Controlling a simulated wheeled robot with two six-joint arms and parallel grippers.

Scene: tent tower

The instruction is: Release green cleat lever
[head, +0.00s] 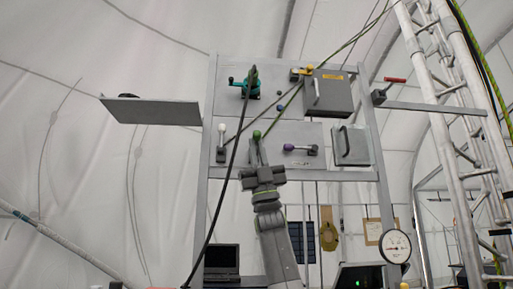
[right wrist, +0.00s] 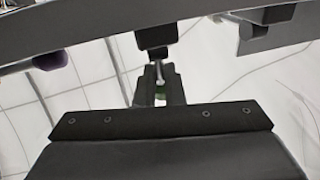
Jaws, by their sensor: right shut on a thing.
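The green cleat lever shows as a green round knob (head: 257,134) on the front of the grey panel (head: 300,133) in the head view. My right gripper (head: 258,152) reaches up from below and is shut on this lever, its fingertips just under the knob. In the right wrist view, the lever's thin metal rod (right wrist: 159,73) runs down from a dark block to between the fingers (right wrist: 160,92). My left gripper is in neither view.
A white-knobbed lever (head: 222,128) is left of my gripper, a purple-knobbed lever (head: 289,147) right. Above are a teal winch (head: 250,84) with a dark line hanging down, a yellow-knobbed lever (head: 308,68) and a grey box (head: 328,93). A metal truss (head: 446,130) stands right.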

